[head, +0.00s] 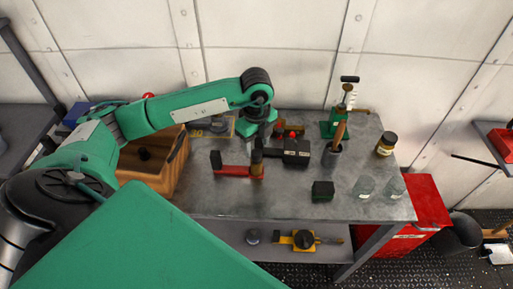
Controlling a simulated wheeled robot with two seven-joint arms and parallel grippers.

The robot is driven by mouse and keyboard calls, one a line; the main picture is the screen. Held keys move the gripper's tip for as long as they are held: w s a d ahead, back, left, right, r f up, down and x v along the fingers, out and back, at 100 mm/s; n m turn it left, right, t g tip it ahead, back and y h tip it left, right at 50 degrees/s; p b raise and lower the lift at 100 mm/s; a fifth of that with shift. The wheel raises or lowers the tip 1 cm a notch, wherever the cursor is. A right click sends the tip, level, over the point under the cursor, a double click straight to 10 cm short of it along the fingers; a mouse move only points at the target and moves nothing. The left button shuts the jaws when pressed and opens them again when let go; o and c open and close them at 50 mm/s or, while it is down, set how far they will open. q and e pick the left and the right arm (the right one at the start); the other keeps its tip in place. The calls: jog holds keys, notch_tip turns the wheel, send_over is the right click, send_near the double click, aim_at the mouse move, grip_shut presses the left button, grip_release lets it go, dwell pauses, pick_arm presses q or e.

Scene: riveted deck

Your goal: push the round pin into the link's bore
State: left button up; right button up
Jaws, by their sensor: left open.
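My left gripper (260,136) hangs from the green wrist over the back middle of the grey workbench (210,200). It points down with its jaws open, and I see nothing held in it. I cannot make out which small part is the round pin or the link, and the bore does not show. My right gripper is not in view.
A wooden crate (172,176) stands at the left. The front middle is clear.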

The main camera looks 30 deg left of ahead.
pick_arm(q)
notch_tip(320, 180, up, 12)
jog(key=b, duration=0.2)
jog(key=shift+f, duration=0.25)
